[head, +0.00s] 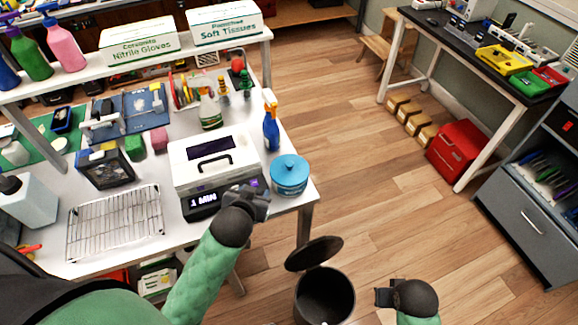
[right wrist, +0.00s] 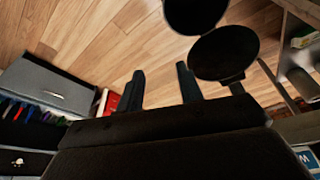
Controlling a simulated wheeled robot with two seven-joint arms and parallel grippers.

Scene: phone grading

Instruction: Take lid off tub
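A round blue tub (head: 289,182) stands near the right front corner of the white table, with its blue lid (head: 290,165) on top. My left gripper (head: 262,203) is just to the left of the tub, at the front edge of the table, and appears apart from it. I cannot make out whether its fingers are open. My right gripper (head: 384,297) is out over the floor, to the right of the black bin. In the right wrist view its two fingers (right wrist: 161,88) stand apart with nothing between them.
A white device (head: 215,160) with a display is left of the tub. A blue spray bottle (head: 271,125) stands behind it. A wire rack (head: 115,222) lies on the table at left. A black bin (head: 325,298) with a raised lid stands on the floor. Open wooden floor lies right.

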